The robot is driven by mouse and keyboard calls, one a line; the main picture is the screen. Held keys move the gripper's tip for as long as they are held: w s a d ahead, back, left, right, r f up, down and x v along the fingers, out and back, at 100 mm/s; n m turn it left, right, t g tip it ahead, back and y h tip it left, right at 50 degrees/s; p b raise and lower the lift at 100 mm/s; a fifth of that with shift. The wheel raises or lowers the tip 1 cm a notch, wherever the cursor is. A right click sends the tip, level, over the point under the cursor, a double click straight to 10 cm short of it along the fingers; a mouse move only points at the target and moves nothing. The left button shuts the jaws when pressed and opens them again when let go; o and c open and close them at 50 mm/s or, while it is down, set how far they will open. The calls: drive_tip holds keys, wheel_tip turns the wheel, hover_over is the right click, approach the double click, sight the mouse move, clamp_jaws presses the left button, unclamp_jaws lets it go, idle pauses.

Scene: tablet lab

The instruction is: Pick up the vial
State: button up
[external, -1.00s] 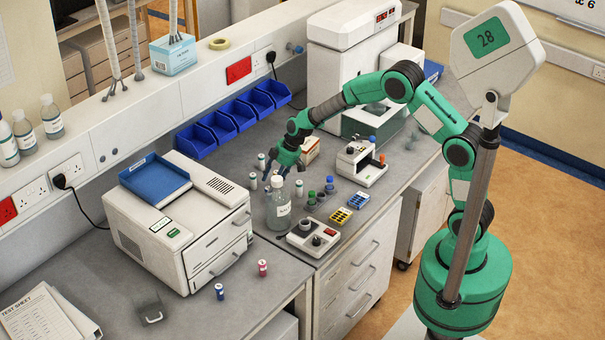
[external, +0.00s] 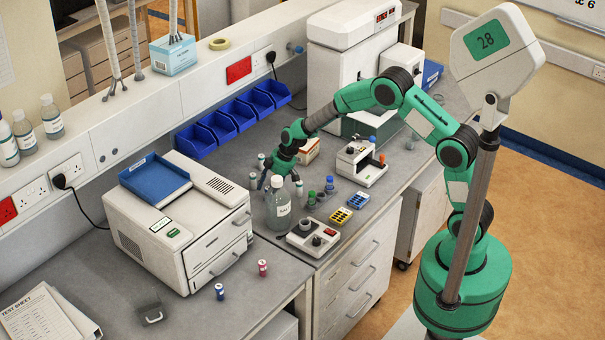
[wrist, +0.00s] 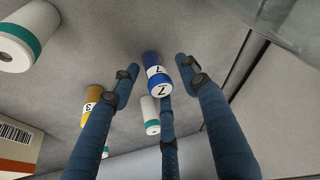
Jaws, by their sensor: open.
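A blue vial with a white band marked 7 (wrist: 155,75) shows in the wrist view between the fingertips of my gripper (wrist: 157,68). The fingers are spread around it, with a gap on the left and right sides. In the external view my gripper (external: 280,181) is low over the bench behind a clear bottle (external: 279,208); I cannot make out the blue vial there. A yellow vial marked 3 (wrist: 92,96) stands beside the left finger. White vials with green bands are nearby, one behind the fingers (wrist: 151,115) and one at the upper left (wrist: 18,45).
A small white device (external: 313,237) and yellow and blue racks (external: 341,216) stand right of the bottle. A white instrument (external: 361,163) stands further back. Blue bins (external: 235,113) line the wall. A blue vial (external: 219,291) and a red vial (external: 262,268) stand on the front bench.

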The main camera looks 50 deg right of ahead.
sight(268, 188)
idle(0.4)
drive_tip(key=c, duration=1)
drive_tip(key=shift+c, duration=0.2)
drive_tip(key=shift+r+p, duration=0.6)
drive_tip(key=shift+r, duration=4.4)
